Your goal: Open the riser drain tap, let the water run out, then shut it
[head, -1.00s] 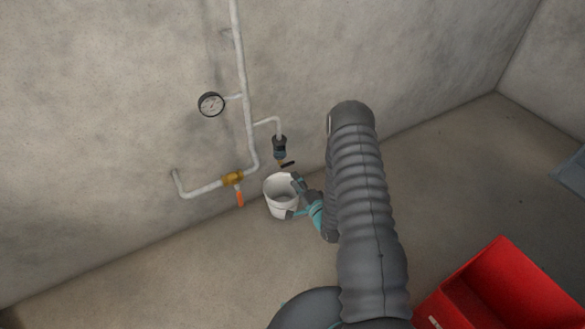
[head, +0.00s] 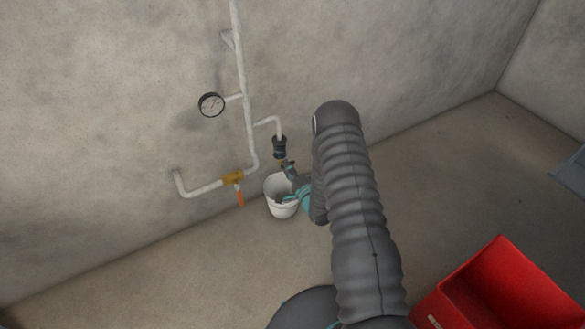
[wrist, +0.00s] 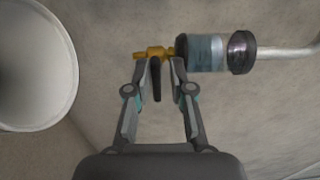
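The drain tap is a small brass tap (wrist: 150,53) with a black lever (wrist: 156,80). It sits at the end of a dark fitting with a clear section (wrist: 205,52), which also shows in the head view (head: 280,147). The lever stands crosswise to the pipe line in the wrist view. My gripper (wrist: 159,66) is open, with its fingers on either side of the lever; a gap shows on the right, and I cannot tell whether the left finger touches. In the head view my gripper (head: 288,168) covers the tap. No water stream is visible. A white bucket (head: 282,209) stands below.
The white riser pipe (head: 243,75) runs up the concrete wall with a pressure gauge (head: 211,104). A brass valve (head: 233,178) with an orange handle (head: 240,198) is at lower left. A red bin (head: 500,290) stands at lower right. The floor between is clear.

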